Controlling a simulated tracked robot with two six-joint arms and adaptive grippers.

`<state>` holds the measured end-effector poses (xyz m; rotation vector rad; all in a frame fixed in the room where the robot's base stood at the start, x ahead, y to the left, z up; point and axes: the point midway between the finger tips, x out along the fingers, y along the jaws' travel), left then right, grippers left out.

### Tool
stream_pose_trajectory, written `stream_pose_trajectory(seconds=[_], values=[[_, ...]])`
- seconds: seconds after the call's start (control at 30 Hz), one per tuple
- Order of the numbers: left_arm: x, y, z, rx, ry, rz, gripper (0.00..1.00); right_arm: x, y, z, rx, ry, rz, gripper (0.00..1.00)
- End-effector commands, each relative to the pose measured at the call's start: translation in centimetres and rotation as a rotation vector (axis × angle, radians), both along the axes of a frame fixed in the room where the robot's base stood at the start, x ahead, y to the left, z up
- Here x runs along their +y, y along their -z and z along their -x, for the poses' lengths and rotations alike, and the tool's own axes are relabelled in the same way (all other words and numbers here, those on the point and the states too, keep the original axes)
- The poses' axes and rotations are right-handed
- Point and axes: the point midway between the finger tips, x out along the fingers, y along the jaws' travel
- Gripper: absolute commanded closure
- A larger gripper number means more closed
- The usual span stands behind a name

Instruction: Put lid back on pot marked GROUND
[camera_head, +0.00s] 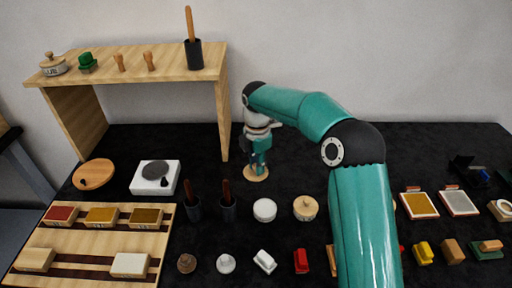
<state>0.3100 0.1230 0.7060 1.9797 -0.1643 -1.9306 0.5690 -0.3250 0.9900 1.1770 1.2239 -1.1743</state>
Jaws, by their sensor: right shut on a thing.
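My right gripper (258,164) points down behind the row of pots, left of the picture's middle. It is shut on a round tan wooden lid (257,175), whose disc shows under the fingertips. I cannot tell whether the lid touches the table. A small white round pot (265,210) stands in front of the lid, apart from it, with no wooden lid on top. Just right of it is a similar pot with a wooden knobbed lid (305,208). I cannot read the marking GROUND on either pot. My left gripper is not in view.
Dark brush holders (228,211) stand left of the white pot. Small blocks and knobs, including a red one (301,261), line the front. A wooden shelf (140,66) rises at the back left. My right arm hides part of the table.

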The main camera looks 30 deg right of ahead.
Motion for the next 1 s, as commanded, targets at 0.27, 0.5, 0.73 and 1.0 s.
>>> stream_pose_trajectory(seconds=[0.27,0.5,0.73,1.0], values=[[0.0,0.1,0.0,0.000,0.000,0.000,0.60,1.8,1.4,5.7,0.000,-0.191,0.001,1.00],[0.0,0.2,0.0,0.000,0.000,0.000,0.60,1.9,0.2,7.7,-0.004,-0.195,0.003,1.00],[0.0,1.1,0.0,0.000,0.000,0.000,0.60,1.9,0.9,7.7,0.001,-0.194,0.003,1.00],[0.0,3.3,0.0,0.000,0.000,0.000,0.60,1.8,3.3,7.7,0.001,-0.193,0.003,1.00]])
